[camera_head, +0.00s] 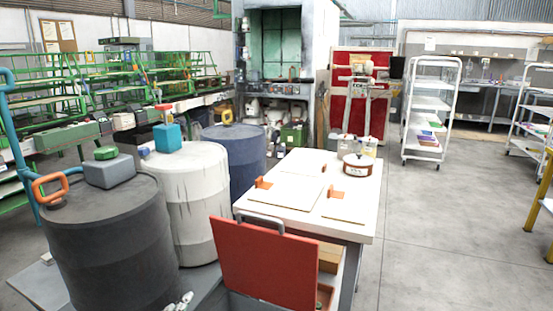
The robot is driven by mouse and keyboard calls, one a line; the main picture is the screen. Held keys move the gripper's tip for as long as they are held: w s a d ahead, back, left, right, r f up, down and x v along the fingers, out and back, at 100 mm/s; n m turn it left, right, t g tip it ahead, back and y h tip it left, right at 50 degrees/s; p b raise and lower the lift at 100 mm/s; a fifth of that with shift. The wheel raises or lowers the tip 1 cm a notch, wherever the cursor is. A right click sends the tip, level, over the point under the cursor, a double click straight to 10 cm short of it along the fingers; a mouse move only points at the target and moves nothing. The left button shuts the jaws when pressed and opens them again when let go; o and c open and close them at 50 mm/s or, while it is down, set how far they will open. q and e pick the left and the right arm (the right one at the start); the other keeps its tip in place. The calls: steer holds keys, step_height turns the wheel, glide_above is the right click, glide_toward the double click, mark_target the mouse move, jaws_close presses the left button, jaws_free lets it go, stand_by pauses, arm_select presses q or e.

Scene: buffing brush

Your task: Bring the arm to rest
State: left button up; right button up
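A small pale metallic part (180,303), which looks like the tip of my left gripper, shows at the bottom edge, in front of the barrels. Too little of it shows to tell whether it is open or shut. My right gripper is not in view. A round white and brown item with a dark knob (356,166) stands at the far right of the white table (290,205). I cannot tell whether it is the buffing brush.
A dark barrel (110,240), a white barrel (190,205) and a blue barrel (238,150) stand left of the table. Small tools and boxes sit on the barrels. A red panel (262,262) with a handle stands at the table's front. Open floor (440,230) lies to the right.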

arm_select(q)
steer(key=s+a+f+n+g, duration=0.2)
steer(key=s+f+n+g, duration=0.2)
steer(key=s+f+g, duration=0.55)
steer(key=s+a+f+n+g, duration=0.15)
steer(key=s+f+n, duration=0.4)
steer(key=s, duration=0.95)
step_height(320, 180, down, 21)
steer(key=g, duration=0.2)
steer(key=s+a+f+p, duration=0.1)
steer(key=s+f+p, duration=0.1)
steer(key=s+p, duration=0.6)
steer(key=s+a+f+g+p, duration=0.1)
steer(key=s+f+p, duration=0.2)
steer(key=s+p, duration=0.6)
steer(key=s+m, duration=0.1)
steer(key=s, duration=0.2)
steer(key=shift+a, duration=0.2)
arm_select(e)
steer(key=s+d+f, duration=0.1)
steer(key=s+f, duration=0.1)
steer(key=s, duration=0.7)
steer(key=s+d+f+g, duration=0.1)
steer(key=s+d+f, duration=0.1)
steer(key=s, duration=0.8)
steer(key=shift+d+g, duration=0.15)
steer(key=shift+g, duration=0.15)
